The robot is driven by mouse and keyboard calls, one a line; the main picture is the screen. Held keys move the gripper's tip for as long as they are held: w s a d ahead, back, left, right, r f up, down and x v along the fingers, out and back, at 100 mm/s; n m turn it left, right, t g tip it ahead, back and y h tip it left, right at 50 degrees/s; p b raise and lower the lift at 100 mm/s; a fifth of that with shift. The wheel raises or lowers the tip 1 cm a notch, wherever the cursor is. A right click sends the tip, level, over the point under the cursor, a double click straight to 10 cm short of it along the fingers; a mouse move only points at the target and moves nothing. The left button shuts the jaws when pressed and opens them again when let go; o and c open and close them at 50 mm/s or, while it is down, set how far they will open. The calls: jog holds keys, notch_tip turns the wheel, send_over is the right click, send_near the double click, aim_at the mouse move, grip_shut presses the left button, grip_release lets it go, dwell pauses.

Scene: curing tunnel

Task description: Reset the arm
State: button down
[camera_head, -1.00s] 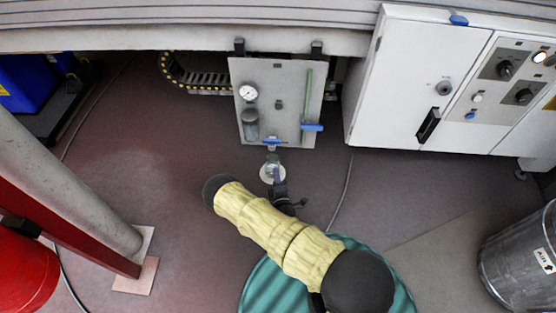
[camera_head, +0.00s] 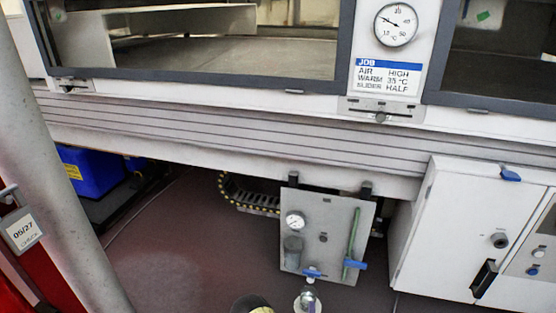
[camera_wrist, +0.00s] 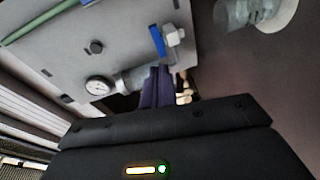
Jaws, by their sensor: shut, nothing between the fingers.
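My gripper (camera_wrist: 156,88) shows in the wrist view as two dark purple fingers close together, shut and empty. Its fingertips point toward the grey panel (camera_wrist: 60,50), near a blue-handled valve (camera_wrist: 158,40) and a round gauge (camera_wrist: 98,87). I cannot tell whether they touch anything. In the head view only the dark and yellow top of my arm shows at the bottom edge; the gripper is not clearly visible there.
The grey panel (camera_head: 335,225) hangs below the tunnel's ribbed beam (camera_head: 230,130). A clear cup (camera_head: 308,297) is below it. A white cabinet (camera_head: 445,230) stands right. A grey post (camera_head: 62,160) and blue box (camera_head: 90,172) are left. Floor between is open.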

notch_tip(320, 180, up, 22)
jog(key=w+m+g+p, duration=0.2)
jog(key=m+g+p, duration=0.2)
jog(key=m+g, duration=0.65)
jog(key=s+d+r+m+g+y+p, duration=0.25)
jog(key=s+r+m+g, duration=0.2)
jog(key=s+r, duration=1.75)
notch_tip(320, 180, up, 37)
jog(key=p, duration=3.8)
jog(key=shift+w+d+t, duration=0.25)
jog(key=shift+w+t, duration=0.1)
jog(key=shift+t, duration=0.05)
jog(key=shift+f+h, duration=0.1)
jog(key=shift+h, duration=0.15)
